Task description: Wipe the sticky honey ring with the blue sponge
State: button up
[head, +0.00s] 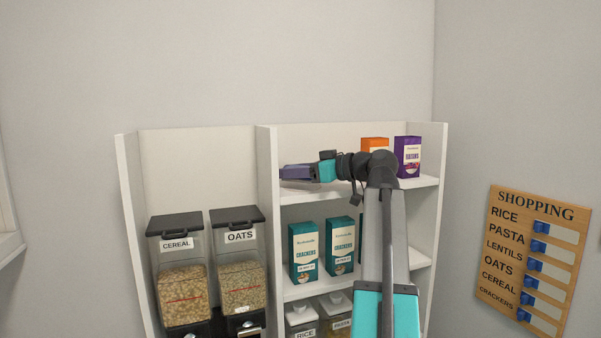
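My gripper (297,172) is raised at the end of my arm, pointing left, in front of the upper part of the shelf unit. It is seen from the side and is small, so I cannot tell whether its fingers are open or shut, or whether it holds anything. No blue sponge and no honey ring can be made out in the head view.
A white shelf unit (266,200) holds cereal (183,285) and oats (238,280) dispensers, teal cracker boxes (303,250), a purple box (407,157) and an orange box (374,143). Rice and pasta jars stand low. A wooden shopping board (533,258) hangs on the right wall.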

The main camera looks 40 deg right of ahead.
jog(key=shift+w+a+n+y, duration=0.15)
jog(key=shift+a+n+y, duration=0.05)
jog(key=shift+a, duration=0.4)
jog(key=shift+w+a+n+y, duration=0.1)
jog(key=shift+a+n+y, duration=0.1)
jog(key=shift+a, duration=0.4)
jog(key=shift+d+b, duration=0.2)
jog(key=shift+b, duration=0.2)
jog(key=shift+d+b, duration=0.5)
jog(key=shift+d, duration=0.2)
jog(key=shift+s+d+r, duration=0.1)
jog(key=shift+d, duration=0.05)
jog(key=shift+d+r, duration=0.1)
jog(key=shift+d, duration=0.15)
jog(key=shift+s+d+b, duration=0.25)
jog(key=shift+d+b, duration=0.05)
jog(key=shift+d, duration=0.35)
jog(key=shift+s+d+b, duration=0.3)
jog(key=shift+d, duration=0.4)
jog(key=shift+s+d+b, duration=0.25)
jog(key=shift+d+b, duration=0.05)
jog(key=shift+d, duration=0.35)
